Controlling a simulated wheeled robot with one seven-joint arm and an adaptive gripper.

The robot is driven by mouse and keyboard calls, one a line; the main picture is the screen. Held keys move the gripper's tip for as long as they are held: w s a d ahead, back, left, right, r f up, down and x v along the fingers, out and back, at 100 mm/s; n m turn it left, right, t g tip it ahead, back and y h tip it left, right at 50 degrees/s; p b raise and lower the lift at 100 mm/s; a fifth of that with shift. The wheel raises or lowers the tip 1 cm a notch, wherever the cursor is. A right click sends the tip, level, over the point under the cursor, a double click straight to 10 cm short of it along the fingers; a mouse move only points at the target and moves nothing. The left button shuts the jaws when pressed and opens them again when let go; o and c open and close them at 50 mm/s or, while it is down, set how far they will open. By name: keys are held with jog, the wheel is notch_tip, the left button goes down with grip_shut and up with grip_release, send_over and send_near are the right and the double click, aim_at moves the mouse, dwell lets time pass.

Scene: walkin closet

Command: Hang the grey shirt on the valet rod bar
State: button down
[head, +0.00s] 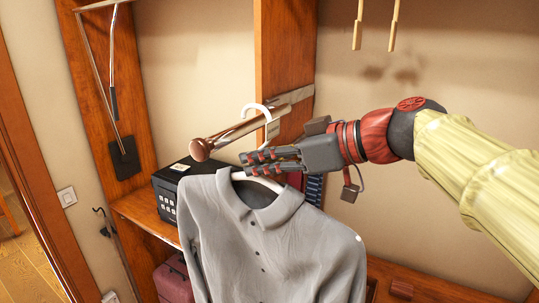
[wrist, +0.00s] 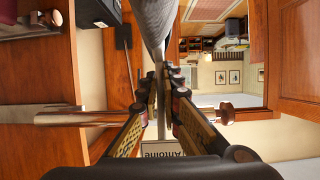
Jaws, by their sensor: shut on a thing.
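The grey shirt (head: 262,250) hangs upright on a white hanger (head: 258,182). My gripper (head: 247,164) is shut on the hanger just above the collar; the grip itself is partly hidden by the fingers. The valet rod bar (head: 232,133), with a brown knob at its near end, sticks out from the wooden panel behind my fingers. The hanger's hook shows above and across the bar in the head view; I cannot tell whether it bears on it. In the wrist view the shirt (wrist: 152,25) is beyond my fingers (wrist: 165,85), and the bar (wrist: 80,118) crosses behind them.
A black safe (head: 170,195) stands on the shelf left of the shirt. A burgundy bag (head: 173,280) is below. A tag reading "Antoine" (wrist: 165,150) shows near my fingers. Wooden rods (head: 358,30) hang at the upper right.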

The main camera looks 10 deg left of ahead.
aim_at(234, 171)
jog(key=shift+w+a+r+p, duration=0.15)
jog(key=shift+w+a+p, duration=0.2)
jog(key=shift+a+p, duration=0.45)
jog(key=shift+w+a+r+p, duration=0.1)
jog(key=shift+w+a+p, duration=0.2)
jog(key=shift+a+p, duration=0.5)
jog(key=f+b, duration=0.2)
jog(key=b, duration=0.1)
jog(key=f+b, duration=0.1)
jog(key=b, duration=0.1)
jog(key=shift+w+a+f, duration=0.15)
jog(key=shift+a, duration=0.15)
jog(key=c, duration=1.9)
grip_release()
jog(key=shift+f, duration=0.15)
